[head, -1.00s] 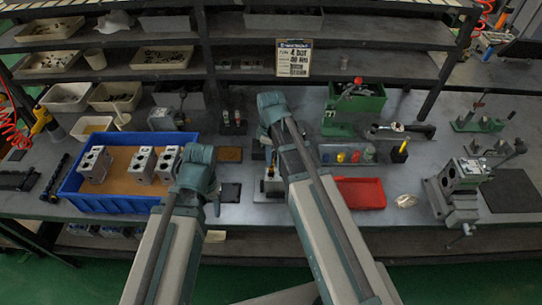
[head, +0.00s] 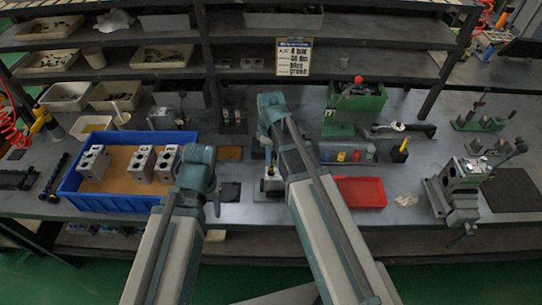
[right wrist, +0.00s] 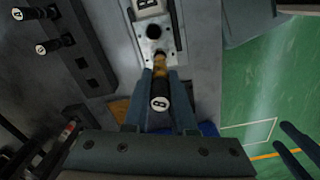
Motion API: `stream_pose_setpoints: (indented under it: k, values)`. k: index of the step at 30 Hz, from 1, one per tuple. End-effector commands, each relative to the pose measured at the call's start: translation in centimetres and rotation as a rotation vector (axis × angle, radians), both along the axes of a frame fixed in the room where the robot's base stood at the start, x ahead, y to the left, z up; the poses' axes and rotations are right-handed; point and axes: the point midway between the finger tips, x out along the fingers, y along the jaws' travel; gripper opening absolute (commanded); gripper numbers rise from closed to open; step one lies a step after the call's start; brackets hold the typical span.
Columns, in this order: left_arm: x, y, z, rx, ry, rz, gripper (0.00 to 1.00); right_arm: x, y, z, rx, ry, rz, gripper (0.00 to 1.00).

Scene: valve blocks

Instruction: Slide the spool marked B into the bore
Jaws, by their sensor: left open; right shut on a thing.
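My right gripper (right wrist: 159,80) is shut on a spool with a black cap (right wrist: 160,103) and a brass-coloured body (right wrist: 160,62). The cap carries a small white mark too blurred to read surely. The spool's far end is at a grey valve block (right wrist: 153,32) with a round dark hole and a white label marked B (right wrist: 150,6). I cannot tell whether the spool's tip is inside a bore. In the head view the block (head: 271,186) stands below my right arm, which hides part of it. My left gripper (head: 216,207) is open and empty, left of the block.
A blue tray (head: 110,203) with several grey blocks lies at left. Other black-capped spools (right wrist: 47,45) stand in a rack. A red tray (head: 360,193) lies right of the block, a vise (head: 455,195) farther right.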

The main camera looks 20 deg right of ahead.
Motion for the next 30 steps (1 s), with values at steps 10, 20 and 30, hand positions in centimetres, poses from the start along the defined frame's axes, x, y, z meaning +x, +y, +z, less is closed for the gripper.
stream_pose_setpoints:
  k: [10, 20, 30]
  values:
    - [0.0, 0.0, 0.0, 0.000, 0.000, 0.000, 0.53, 0.0, 0.0, 0.0, 0.000, 0.000, 0.000, 0.00]
    - [0.0, 0.0, -0.2, 0.000, 0.000, 0.000, 0.53, 0.0, 0.0, -0.2, 0.000, 0.000, 0.000, 0.00]
    - [0.0, 0.0, -1.0, 0.000, 0.000, 0.000, 0.53, 0.0, 0.0, -1.0, 0.000, 0.000, 0.000, 0.00]
